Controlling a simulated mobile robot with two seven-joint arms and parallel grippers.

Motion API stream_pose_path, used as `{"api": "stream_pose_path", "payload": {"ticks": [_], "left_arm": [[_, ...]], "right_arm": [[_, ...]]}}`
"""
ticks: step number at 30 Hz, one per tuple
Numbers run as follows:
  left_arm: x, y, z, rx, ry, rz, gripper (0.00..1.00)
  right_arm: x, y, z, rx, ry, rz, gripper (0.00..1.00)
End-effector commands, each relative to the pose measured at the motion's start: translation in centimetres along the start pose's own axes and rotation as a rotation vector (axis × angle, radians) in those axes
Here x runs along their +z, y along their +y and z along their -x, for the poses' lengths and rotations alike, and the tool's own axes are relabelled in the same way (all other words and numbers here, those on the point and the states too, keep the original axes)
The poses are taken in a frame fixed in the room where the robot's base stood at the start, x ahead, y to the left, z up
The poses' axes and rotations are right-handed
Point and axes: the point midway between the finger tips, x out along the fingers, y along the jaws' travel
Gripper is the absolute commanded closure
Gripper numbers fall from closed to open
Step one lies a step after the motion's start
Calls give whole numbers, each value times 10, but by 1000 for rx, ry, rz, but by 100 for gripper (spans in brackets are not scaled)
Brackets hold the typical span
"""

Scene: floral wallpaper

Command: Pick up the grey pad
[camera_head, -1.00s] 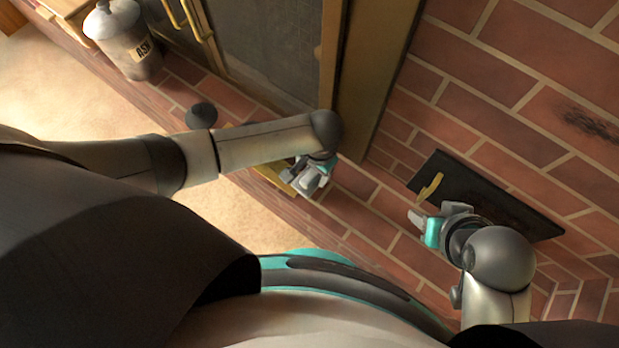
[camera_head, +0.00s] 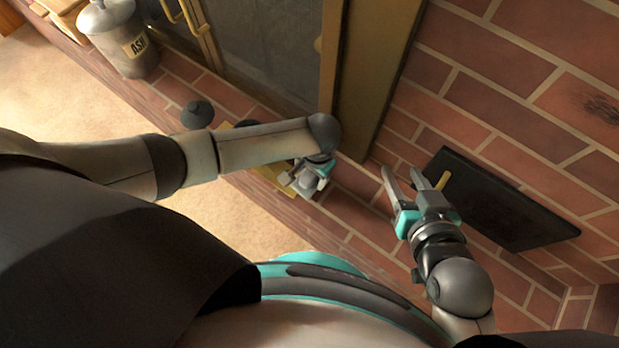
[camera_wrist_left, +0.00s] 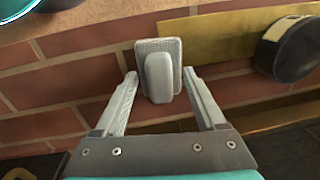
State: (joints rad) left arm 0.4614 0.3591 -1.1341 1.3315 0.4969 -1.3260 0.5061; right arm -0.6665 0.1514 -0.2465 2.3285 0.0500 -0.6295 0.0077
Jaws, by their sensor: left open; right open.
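The grey pad (camera_wrist_left: 172,51) lies on the brick ledge in the left wrist view, a speckled flat piece with a smooth lighter block on top. My left gripper (camera_wrist_left: 160,76) is open, one finger on either side of the pad's near end. Whether the fingers touch it, I cannot tell. In the head view my left gripper (camera_head: 318,178) is small at the end of its arm over the ledge, and the pad cannot be clearly told apart there. My right gripper (camera_head: 402,176) is open and empty, by the dark panel's left end.
A dark panel (camera_head: 510,205) with a yellow handle (camera_head: 442,182) is set against the bricks at right. A brass-coloured plate (camera_wrist_left: 226,35) and a round dark object (camera_wrist_left: 284,48) are beside the pad. An ash canister (camera_head: 120,42) stands at upper left, near the fireplace door (camera_head: 262,50).

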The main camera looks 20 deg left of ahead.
Motion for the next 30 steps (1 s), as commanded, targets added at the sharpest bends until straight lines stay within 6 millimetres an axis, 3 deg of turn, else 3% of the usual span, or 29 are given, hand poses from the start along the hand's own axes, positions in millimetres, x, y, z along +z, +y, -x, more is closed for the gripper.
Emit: {"api": "stream_pose_path", "payload": {"ticks": [12, 30], "left_arm": [[0, 0, -2, 0, 0, 0, 30], [0, 0, -2, 0, 0, 0, 97]], "right_arm": [[-2, -3, -1, -9, 35, -4, 50], [-2, -3, -1, -8, 34, -4, 50]]}}
